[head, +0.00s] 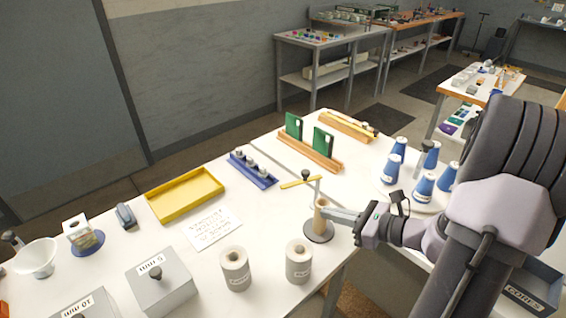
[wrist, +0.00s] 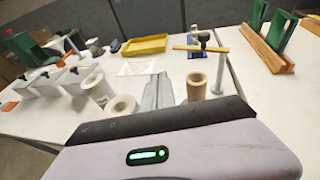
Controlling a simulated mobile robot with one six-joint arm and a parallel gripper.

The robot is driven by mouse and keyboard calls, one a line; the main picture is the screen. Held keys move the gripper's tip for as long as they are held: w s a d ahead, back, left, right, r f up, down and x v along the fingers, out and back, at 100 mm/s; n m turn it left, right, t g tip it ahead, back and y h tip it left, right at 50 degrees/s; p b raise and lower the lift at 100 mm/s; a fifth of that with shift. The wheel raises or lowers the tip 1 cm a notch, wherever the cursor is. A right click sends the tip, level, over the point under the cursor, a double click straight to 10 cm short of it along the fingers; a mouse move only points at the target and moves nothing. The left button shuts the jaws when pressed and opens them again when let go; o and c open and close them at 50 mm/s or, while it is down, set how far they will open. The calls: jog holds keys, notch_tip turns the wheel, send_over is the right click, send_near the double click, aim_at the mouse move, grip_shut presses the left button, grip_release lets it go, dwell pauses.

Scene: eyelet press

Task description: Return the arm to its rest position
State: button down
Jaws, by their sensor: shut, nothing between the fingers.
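My gripper (head: 328,212) is shut and empty, low over the front part of the white table (head: 283,215). Its tips are right by a tan cylinder (head: 320,222) on a dark round base (head: 318,236); I cannot tell whether they touch. In the wrist view my gripper's grey fingers (wrist: 160,90) point ahead, with the tan cylinder (wrist: 196,88) just to their right. A thin post behind it stands near a yellow bar with a dark knob (head: 301,182). My arm reaches in from the right.
Two grey rolls (head: 235,272) (head: 299,265) stand at the front edge. A yellow tray (head: 185,194), a blue rack (head: 252,170) and a wooden holder with green boards (head: 309,152) lie behind. Several blue cones (head: 425,188) stand right, close to my arm. Lidded grey boxes (head: 160,286) are front left.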

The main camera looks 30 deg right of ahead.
jog(key=s+a+r+n+g, duration=0.35)
jog(key=a+n, duration=0.35)
jog(key=a, duration=0.3)
jog(key=s+a+r+n+g, duration=0.25)
jog(key=a+n+g, duration=0.25)
jog(key=a+n, duration=0.4)
jog(key=s+a+r+n+t+h, duration=0.1)
jog(key=s+a+r+n+h, duration=0.3)
jog(key=s+n, duration=0.3)
jog(key=r+n, duration=0.1)
jog(key=n, duration=0.2)
jog(key=shift+s+a+r+h, duration=0.25)
jog(key=shift+h, duration=0.15)
jog(key=shift+t, duration=0.25)
